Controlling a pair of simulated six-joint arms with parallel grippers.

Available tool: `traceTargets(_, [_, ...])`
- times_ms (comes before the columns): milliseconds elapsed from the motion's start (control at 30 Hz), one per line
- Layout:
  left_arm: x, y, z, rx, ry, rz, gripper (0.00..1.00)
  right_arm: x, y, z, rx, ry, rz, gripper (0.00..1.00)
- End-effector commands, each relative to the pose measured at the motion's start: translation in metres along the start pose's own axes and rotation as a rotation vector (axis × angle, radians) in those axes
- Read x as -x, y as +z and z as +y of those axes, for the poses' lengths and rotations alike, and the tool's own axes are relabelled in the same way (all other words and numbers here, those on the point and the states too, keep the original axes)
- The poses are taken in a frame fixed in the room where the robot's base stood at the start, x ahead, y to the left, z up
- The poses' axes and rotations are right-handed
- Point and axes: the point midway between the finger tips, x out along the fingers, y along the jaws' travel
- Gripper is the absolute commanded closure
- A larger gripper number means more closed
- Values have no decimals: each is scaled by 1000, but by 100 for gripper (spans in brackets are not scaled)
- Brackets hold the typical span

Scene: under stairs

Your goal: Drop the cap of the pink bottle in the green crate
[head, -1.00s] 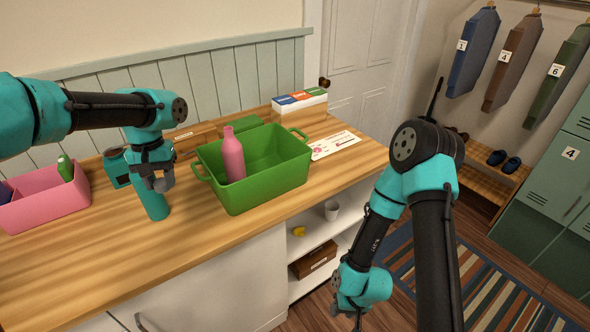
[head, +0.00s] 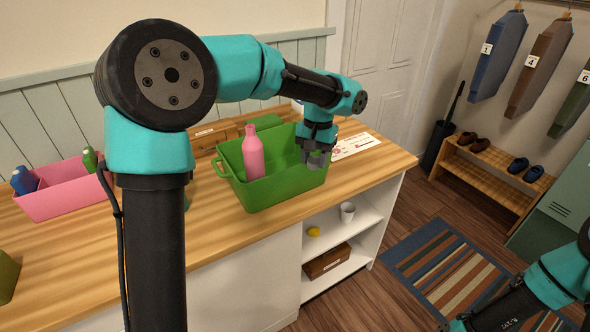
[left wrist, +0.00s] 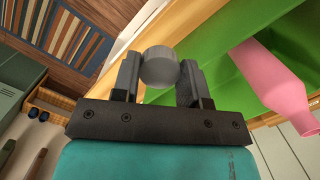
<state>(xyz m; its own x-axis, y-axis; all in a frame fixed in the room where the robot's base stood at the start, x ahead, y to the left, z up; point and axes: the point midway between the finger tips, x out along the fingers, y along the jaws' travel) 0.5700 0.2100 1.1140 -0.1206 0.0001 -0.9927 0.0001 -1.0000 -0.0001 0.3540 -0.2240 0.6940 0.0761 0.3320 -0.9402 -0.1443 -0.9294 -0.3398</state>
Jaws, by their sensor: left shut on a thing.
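The green crate (head: 262,194) stands on the wooden counter. The pink bottle (head: 253,156) stands inside its left part; no cap shows on its neck. My left gripper (head: 317,160) is at the crate's right end, pointing down. In the left wrist view its jaws are shut on a round grey cap (left wrist: 160,68). The crate (left wrist: 222,80) and pink bottle (left wrist: 275,80) show to the right of the cap there. I cannot tell whether the cap is inside the crate's rim. My right gripper (head: 447,327) is barely in view at the bottom edge, off the counter.
A pink bin (head: 65,197) with bottles stands at the left. A brown box (head: 210,137) is behind the crate, and a printed card (head: 357,146) lies to its right. My left arm hides part of the counter.

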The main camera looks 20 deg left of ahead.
Motion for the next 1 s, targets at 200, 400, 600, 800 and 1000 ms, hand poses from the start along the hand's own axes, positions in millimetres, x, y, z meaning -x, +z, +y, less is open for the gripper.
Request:
traceTargets(200, [0, 0, 0, 0, 0, 0, 100, 0, 0, 0, 0, 0, 0, 57])
traceTargets(400, [0, -1, -1, -2, 0, 1, 100, 0, 0, 0, 0, 0, 0, 49])
traceTargets(600, [11, -16, -24, -53, -4, 5, 100, 0, 0, 0, 0, 0, 0, 30])
traceTargets(800, [36, -46, -84, -190, -21, 12, 100, 0, 0, 0, 0, 0, 0, 11])
traceTargets(1000, [61, -64, -153, -335, -41, 7, 100, 0, 0, 0, 0, 0, 0, 3])
